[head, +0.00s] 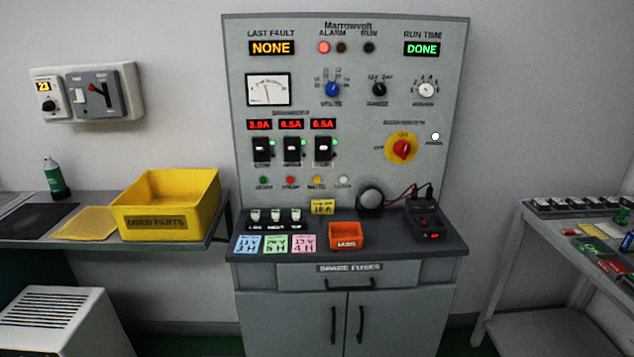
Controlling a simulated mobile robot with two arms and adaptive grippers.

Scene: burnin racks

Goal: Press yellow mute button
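The yellow button (317,180) is small and round. It sits in a row of small buttons low on the grey upright panel (365,190), between a red button (290,180) and a white button (343,180). Its label is too small to read for certain. An alarm lamp (324,47) near the panel top glows red. The fault display (271,48) reads NONE and the run time display (422,49) reads DONE. Neither of my grippers shows in the head view.
On the ledge below the buttons stand a yellow tag (322,208), small fuse holders (275,216), coloured cards (276,244), an orange bin (346,236), a round black device (370,199) and a black meter (426,219) with leads. A yellow crate (168,222) is on the left bench.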

